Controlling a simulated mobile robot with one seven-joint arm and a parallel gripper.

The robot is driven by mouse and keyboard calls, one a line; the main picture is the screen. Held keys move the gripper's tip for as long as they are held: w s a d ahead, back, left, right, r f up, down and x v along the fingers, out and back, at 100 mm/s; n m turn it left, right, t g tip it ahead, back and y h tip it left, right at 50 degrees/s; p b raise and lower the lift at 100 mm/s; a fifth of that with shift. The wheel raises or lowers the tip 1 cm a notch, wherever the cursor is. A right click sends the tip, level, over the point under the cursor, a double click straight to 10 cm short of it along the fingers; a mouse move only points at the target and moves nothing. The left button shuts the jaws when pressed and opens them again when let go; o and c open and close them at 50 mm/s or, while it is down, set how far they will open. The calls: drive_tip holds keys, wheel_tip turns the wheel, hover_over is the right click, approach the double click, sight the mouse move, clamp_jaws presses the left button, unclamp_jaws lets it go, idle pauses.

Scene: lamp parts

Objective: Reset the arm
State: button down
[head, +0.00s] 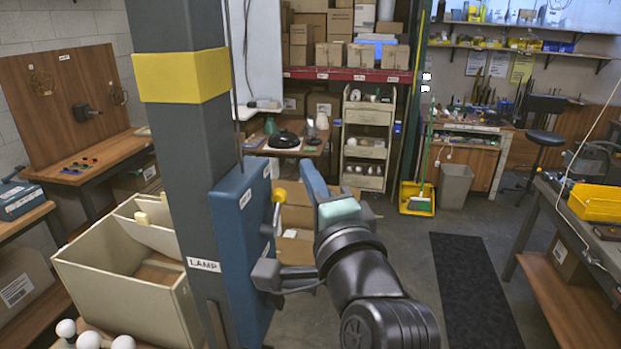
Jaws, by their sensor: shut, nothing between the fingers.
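My arm rises from the bottom right of the head view, its black links bent near the middle. The column has a yellow band (183,76) and a label reading LAMP (203,264).
A cream bin (120,290) stands left of the column, with white bulbs (89,340) in front. A wooden bench (95,155) is at the left. A cart (367,130) and shelves are behind. At right are a dark mat (470,290), a workbench and open floor.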

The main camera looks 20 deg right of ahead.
drive_tip(key=s+a+r+n+t+y+b, duration=0.1)
drive_tip(key=s+a+r+n+t+b, duration=0.1)
drive_tip(key=s+a+r+n+t, duration=0.2)
drive_tip(key=s+a+r+n+t+y+b, duration=0.1)
drive_tip(key=s+a+r+n+t, duration=0.3)
drive_tip(key=s+a+r+n, duration=0.6)
drive_tip(key=a+r+n+b, duration=0.1)
drive_tip(key=a+r+n, duration=0.3)
drive_tip(key=shift+s+r+n+y, duration=0.25)
drive_tip(key=shift+r+n+y, duration=0.05)
drive_tip(key=shift+n, duration=0.1)
